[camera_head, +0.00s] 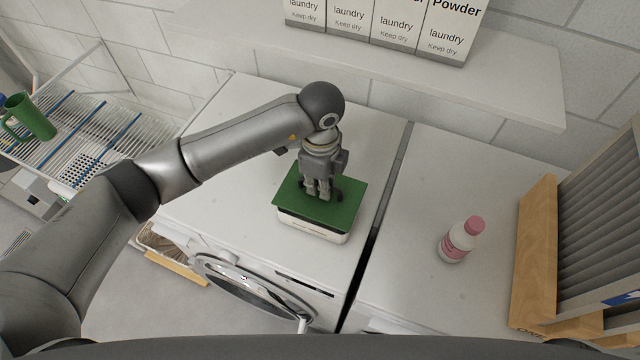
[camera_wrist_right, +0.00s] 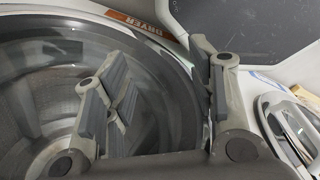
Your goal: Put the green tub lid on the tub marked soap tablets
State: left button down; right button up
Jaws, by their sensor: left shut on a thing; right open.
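The green tub lid (camera_head: 294,209) lies over the white tub (camera_head: 313,228), which stands near the front of the left machine's top. The lid covers the tub's top in the head view; whether it is fully seated I cannot tell. Small print on the tub's front is too small to read. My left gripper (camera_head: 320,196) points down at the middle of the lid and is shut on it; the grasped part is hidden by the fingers. My right gripper (camera_wrist_right: 165,105) is open and empty in the right wrist view, in front of a round machine door.
A pink-capped bottle (camera_head: 461,240) stands on the right machine's top (camera_head: 420,200). Laundry boxes (camera_head: 395,28) stand on a shelf (camera_head: 380,62) behind. A wooden-framed rack (camera_head: 535,250) is at right. A green mug (camera_head: 32,118) sits on a wire rack at left.

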pick_arm(q)
jog(key=shift+f+p, duration=0.3)
jog(key=shift+f, duration=0.6)
pick_arm(e)
jog(key=shift+r, duration=0.65)
pick_arm(q)
jog(key=shift+f+b, duration=0.55)
jog(key=c, duration=1.6)
grip_release()
jog(key=shift+o, duration=0.2)
pick_arm(e)
jog(key=shift+f, duration=0.45)
pick_arm(q)
jog(key=shift+r, duration=0.1)
pick_arm(e)
jog(key=shift+d, duration=0.1)
